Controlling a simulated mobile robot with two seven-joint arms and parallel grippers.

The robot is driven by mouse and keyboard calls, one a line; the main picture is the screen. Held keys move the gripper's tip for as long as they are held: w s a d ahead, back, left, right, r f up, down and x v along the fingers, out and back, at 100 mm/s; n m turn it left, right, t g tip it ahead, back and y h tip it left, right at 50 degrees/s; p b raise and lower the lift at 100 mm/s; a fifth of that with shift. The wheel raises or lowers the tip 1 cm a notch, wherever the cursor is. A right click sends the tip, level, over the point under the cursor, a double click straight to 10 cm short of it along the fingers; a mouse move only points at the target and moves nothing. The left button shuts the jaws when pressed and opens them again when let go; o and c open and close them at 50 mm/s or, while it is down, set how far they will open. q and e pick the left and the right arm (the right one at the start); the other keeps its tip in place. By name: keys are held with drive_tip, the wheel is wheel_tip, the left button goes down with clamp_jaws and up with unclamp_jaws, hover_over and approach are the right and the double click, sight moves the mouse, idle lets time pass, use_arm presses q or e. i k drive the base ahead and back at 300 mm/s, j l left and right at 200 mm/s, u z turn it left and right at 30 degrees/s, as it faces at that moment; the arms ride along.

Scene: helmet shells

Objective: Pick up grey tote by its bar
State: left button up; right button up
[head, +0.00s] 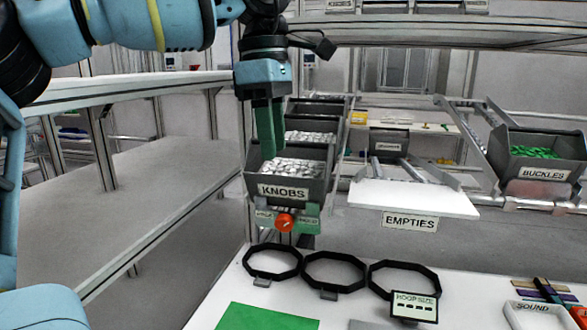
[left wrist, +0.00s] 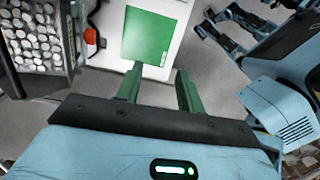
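A grey tote labelled KNOBS (head: 318,188) holds silvery knobs and stands at the front of a rack in the head view. Its knobs side also shows at the upper left of the left wrist view (left wrist: 75,45). Another grey tote (head: 325,108) with similar contents stands behind it. My left gripper (head: 268,155) points down, with its green fingers overlapping the left part of the KNOBS tote. In the left wrist view its fingers (left wrist: 160,70) are apart with nothing between them, to the right of the tote. I cannot make out the tote's bar. My right gripper is not seen.
A red knob (head: 285,222) sits below the KNOBS tote. A white table (head: 225,295) with black hoops (head: 335,287) and a green mat (head: 255,317) lies in front. A white EMPTIES shelf (head: 415,197) and a grey BUCKLES tote (head: 540,188) are to the right.

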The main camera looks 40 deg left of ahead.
sight(300, 174)
drive_tip(key=i+j, duration=0.7)
drive_tip(key=j, duration=0.2)
